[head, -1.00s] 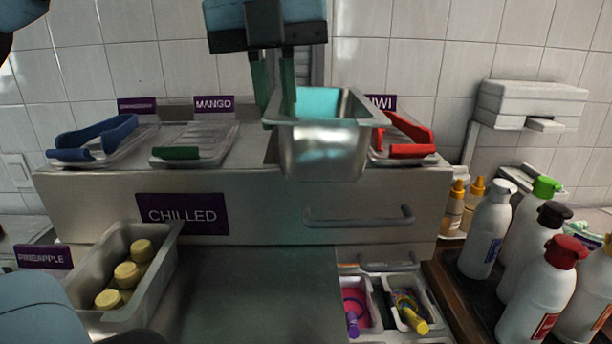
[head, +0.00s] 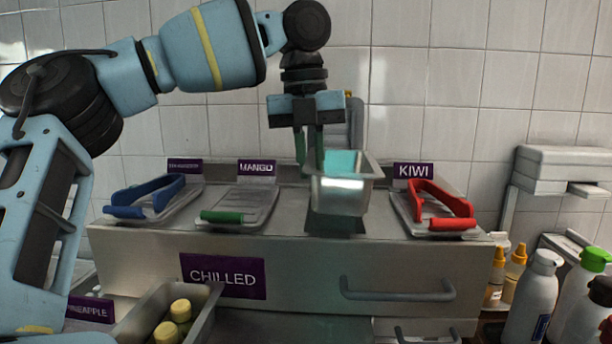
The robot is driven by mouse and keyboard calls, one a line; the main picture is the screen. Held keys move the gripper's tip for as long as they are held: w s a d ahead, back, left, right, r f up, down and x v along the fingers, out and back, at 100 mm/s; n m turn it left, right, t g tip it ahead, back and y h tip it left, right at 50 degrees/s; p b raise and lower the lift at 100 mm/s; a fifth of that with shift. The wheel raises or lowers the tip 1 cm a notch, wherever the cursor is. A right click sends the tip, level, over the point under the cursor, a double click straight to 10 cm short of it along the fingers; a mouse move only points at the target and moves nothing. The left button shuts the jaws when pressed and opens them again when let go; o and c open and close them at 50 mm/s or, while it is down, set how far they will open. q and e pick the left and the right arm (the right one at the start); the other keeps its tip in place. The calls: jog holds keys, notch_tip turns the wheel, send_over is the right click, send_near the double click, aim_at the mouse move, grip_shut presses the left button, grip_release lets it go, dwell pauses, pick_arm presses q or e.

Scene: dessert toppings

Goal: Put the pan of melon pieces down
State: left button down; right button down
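The metal pan (head: 343,199) is in the gap between the mango and kiwi places on the chilled counter (head: 310,262). Its inside looks teal; I cannot make out melon pieces. My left gripper (head: 311,165) points down, its fingers closed at the pan's left rim. The pan is upright and level. A dark patch shows under it, and I cannot tell whether it hangs just above the counter or touches it. My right gripper is not in view.
A lidded tray with blue tongs (head: 146,196) and the mango tray with a green-handled utensil (head: 228,217) stand left of the pan. Red tongs (head: 440,205) lie on the kiwi tray, close on the right. A pineapple pan (head: 180,308) is below left. Bottles (head: 535,297) stand at right.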

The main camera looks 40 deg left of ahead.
pick_arm(q)
jog(key=w+a, duration=0.2)
jog(key=a, duration=0.1)
jog(key=shift+w+f, duration=0.1)
jog(key=shift+w, duration=0.05)
jog(key=shift+f+p, duration=0.5)
jog(key=shift+f, duration=1.25)
jog(key=c, duration=1.5)
grip_release()
jog(key=shift+f, duration=0.15)
jog(key=shift+o, duration=0.2)
notch_tip(320, 180, up, 12)
jog(key=shift+s+a, duration=0.35)
jog(key=shift+s, duration=0.05)
